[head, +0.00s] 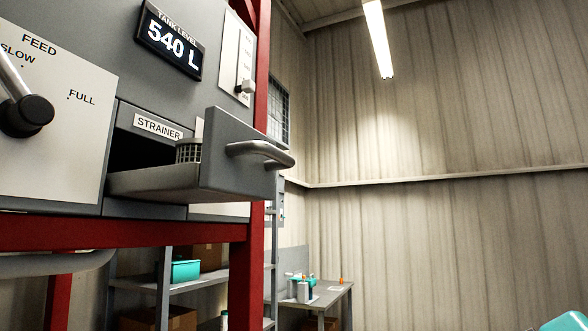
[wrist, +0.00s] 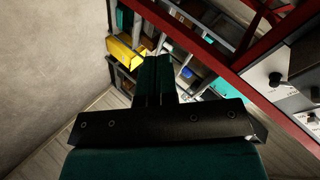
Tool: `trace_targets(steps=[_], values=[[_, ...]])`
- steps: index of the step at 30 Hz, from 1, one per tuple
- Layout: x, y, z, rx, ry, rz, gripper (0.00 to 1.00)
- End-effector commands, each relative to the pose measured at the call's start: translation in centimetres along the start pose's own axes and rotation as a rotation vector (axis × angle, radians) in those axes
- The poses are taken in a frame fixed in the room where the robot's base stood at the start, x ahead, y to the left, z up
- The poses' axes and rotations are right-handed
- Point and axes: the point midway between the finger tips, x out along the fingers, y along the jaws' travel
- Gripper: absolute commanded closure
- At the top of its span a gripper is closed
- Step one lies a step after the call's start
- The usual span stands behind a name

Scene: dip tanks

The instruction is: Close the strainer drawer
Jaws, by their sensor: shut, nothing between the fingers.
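The strainer drawer (head: 235,155) stands pulled out from the grey panel in the head view. Its front plate carries a curved metal handle (head: 262,153). A mesh strainer basket (head: 189,151) sits inside the drawer, partly hidden by the front plate. The STRAINER label (head: 158,127) is above the drawer opening, which shows dark behind. My gripper (wrist: 158,62) shows in the wrist view with its fingers together and nothing between them. It is apart from the drawer, which I cannot make out in the wrist view.
A red frame (head: 120,232) surrounds the panel. A FEED lever (head: 25,115) is at the left, and a slider (head: 246,87) is above the drawer. Shelves with a teal bin (head: 186,271) and a small table (head: 325,298) stand behind. Space right of the drawer looks clear.

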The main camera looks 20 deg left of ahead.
Motion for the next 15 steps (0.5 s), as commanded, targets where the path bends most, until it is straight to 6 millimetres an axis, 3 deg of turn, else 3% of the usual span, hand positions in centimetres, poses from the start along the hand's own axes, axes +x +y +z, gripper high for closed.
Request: trace_targets(steps=[1,3,6,11,15], values=[[-0.3,-2.6,-2.5,0.067,0.061,-0.123,1.0],[-1.7,-6.8,-5.3,0.177,0.105,-0.313,1.0],[-4.5,-11.6,-7.7,0.31,0.091,-0.551,1.0],[-8.1,-15.6,-8.8,0.439,0.005,-0.774,1.0],[-8.9,-17.2,-9.2,0.475,-0.032,-0.828,1.0]])
